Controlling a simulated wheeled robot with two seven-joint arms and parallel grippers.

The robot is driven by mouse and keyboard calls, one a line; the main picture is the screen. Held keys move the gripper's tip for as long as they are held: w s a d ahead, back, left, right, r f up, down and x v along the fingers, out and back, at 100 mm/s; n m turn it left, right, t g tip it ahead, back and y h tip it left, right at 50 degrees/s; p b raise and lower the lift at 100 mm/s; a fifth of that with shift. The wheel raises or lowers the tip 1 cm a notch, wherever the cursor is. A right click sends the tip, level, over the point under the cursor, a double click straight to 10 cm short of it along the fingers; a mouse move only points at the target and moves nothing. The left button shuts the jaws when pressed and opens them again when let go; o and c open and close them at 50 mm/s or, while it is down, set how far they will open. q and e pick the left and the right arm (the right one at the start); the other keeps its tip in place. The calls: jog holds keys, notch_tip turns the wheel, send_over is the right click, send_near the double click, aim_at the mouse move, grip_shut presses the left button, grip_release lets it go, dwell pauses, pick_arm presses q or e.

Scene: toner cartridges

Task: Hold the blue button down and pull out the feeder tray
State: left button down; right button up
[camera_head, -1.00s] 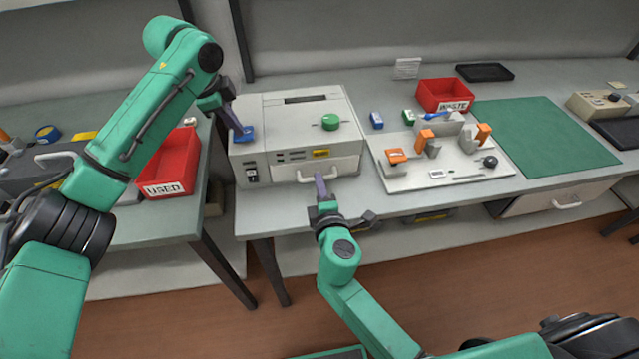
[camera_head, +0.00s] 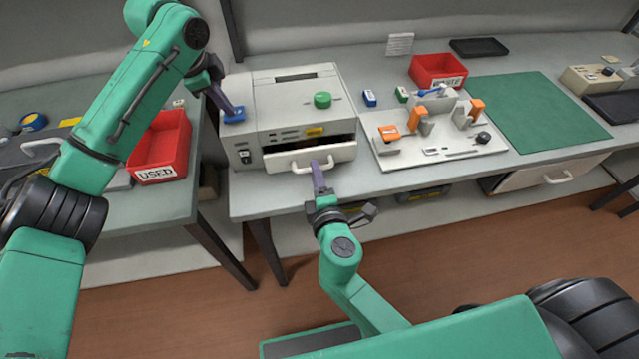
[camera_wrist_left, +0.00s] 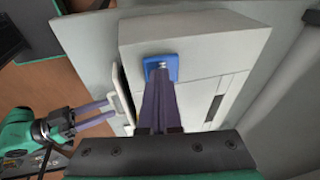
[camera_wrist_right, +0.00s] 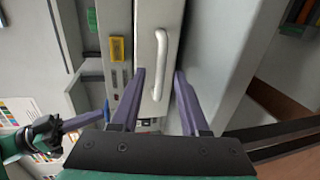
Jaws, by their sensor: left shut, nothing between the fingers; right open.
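The blue button (camera_head: 236,118) is on the top left corner of the pale grey machine (camera_head: 262,100). My left gripper (camera_head: 230,110) is shut and empty, its tips against the button; the left wrist view shows them on the button's blue plate (camera_wrist_left: 172,62). The feeder tray (camera_head: 335,153) stands partly out of the machine's front, with a dark gap above it. Its white handle (camera_head: 290,169) also shows in the right wrist view (camera_wrist_right: 160,45). My right gripper (camera_head: 318,166) is open at the handle, with a finger on either side; contact is unclear.
A red USED bin (camera_head: 160,150) stands left of the machine. A pale board (camera_head: 450,148) with orange-topped fixtures and a green mat (camera_head: 540,112) lie to the right. A red WASTE bin (camera_head: 438,70) is behind the board. Floor space is open before the table.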

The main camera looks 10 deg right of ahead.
jog(key=v, duration=1.1)
jog(key=shift+s, duration=0.3)
jog(key=shift+r, duration=0.1)
pick_arm(q)
notch_tip(320, 180, up, 9)
jog(key=p, duration=1.1)
jog(key=shift+p, duration=0.3)
pick_arm(e)
notch_tip(320, 180, up, 11)
jog(key=shift+r, duration=0.2)
